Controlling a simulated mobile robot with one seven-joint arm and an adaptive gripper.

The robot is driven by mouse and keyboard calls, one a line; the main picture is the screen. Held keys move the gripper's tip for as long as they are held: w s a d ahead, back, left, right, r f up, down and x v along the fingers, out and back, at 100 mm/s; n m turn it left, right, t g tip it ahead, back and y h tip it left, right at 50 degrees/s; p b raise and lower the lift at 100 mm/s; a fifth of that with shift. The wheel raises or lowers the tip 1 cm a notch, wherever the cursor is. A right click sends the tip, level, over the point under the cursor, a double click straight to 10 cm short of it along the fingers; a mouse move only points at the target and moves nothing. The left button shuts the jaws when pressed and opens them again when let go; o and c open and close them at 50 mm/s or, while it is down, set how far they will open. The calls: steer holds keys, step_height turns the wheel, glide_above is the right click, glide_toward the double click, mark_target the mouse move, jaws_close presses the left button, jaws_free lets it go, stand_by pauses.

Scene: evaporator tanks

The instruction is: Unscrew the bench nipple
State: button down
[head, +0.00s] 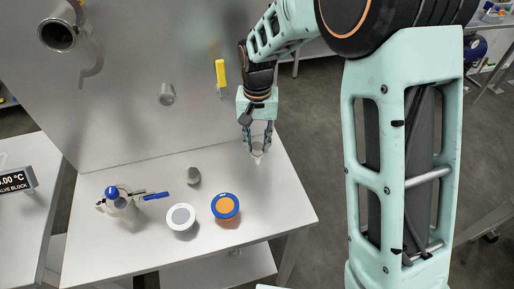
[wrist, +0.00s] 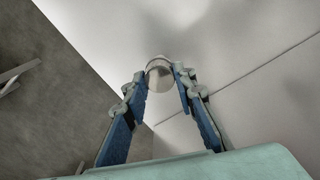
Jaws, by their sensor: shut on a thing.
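The bench nipple (head: 257,159) is a small pale metal stub on the bench top near its right end, mostly hidden by the fingers. My gripper (head: 258,151) points down over it, with its fingers on either side. In the wrist view the nipple's round grey end (wrist: 159,76) sits between the fingertips (wrist: 160,84). The fingers are closed on it. The picture does not show its thread or how far it is screwed in.
On the bench (head: 260,215) stand a blue-rimmed orange disc (head: 225,206), a white-rimmed grey disc (head: 181,217), a grey cap (head: 193,175) and a blue-topped valve (head: 119,197). The metal wall behind carries a stub (head: 166,94), a yellow handle (head: 221,73) and a large pipe (head: 58,35).

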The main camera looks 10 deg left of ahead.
steer(key=shift+d, duration=0.1)
steer(key=n, duration=0.5)
steer(key=shift+p, duration=0.35)
steer(key=shift+n, duration=0.3)
steer(key=n+p, duration=0.1)
steer(key=n, duration=0.2)
steer(key=shift+s, duration=0.1)
steer(key=shift+n, duration=0.8)
steer(key=shift+r, duration=0.2)
steer(key=shift+r+p, duration=0.85)
steer(key=shift+r, duration=0.05)
